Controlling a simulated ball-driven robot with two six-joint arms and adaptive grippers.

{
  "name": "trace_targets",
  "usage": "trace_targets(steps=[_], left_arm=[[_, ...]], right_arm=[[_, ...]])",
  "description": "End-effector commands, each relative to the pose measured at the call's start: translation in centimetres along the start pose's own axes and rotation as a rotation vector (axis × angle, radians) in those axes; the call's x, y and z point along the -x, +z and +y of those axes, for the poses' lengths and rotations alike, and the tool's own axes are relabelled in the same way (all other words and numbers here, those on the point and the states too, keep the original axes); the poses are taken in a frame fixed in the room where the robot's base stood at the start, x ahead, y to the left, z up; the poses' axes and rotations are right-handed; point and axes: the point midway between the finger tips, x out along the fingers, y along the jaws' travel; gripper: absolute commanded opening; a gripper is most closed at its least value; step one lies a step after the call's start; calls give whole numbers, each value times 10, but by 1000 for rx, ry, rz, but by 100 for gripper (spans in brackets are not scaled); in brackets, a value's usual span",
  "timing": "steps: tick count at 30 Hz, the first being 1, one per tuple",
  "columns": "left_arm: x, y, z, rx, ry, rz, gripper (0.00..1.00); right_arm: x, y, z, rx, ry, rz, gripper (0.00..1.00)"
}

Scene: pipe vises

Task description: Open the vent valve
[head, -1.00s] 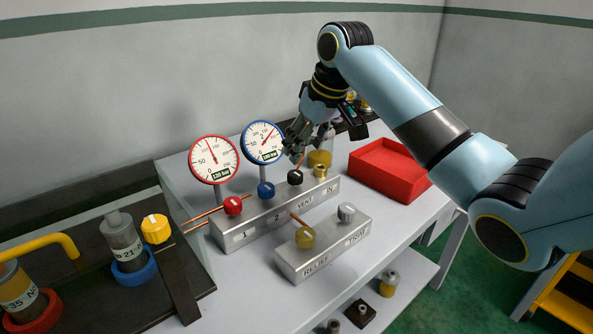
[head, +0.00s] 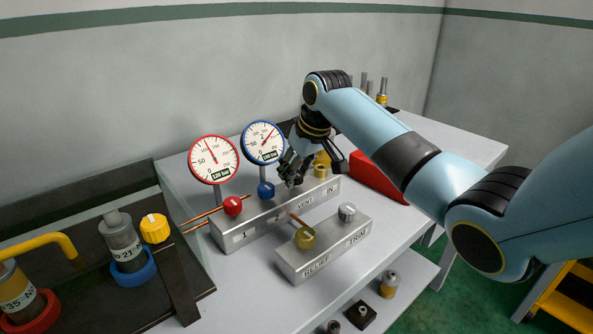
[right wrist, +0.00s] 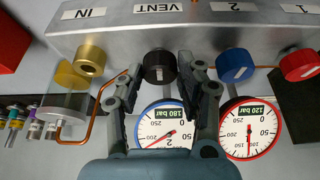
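The vent valve's black knob (right wrist: 160,67) sits under the VENT label (right wrist: 158,8) in the right wrist view, its white mark pointing along the picture's vertical. In the head view my right gripper (head: 290,181) hides the knob on the long grey manifold block (head: 240,238). In the right wrist view the right gripper's two fingers (right wrist: 158,68) are apart, one on each side of the knob. A small gap seems to show beside the knob; contact cannot be made out. My left gripper is not in view.
A blue knob (head: 265,190) and red knob (head: 233,205) stand left of the gripper, a brass fitting (head: 320,171) right. Red-rimmed (head: 213,159) and blue-rimmed (head: 263,142) gauges stand behind. A smaller block (head: 325,255) is in front, a red tray (head: 375,180) to the right.

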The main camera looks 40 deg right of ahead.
Motion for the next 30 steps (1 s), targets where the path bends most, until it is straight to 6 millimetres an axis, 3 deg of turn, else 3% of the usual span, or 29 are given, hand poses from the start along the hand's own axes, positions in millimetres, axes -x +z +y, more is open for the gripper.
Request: trace_targets(steps=[1, 7, 19, 30], left_arm=[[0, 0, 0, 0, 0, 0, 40], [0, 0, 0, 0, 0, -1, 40], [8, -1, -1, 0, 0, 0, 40], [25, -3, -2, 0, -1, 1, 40]], right_arm=[[0, 0, 0, 0, 0, 0, 28], [0, 0, 0, 0, 0, 0, 2], [2, 0, 0, 70, -30, -2, 2], [2, -1, 2, 343, -144, -1, 2]])
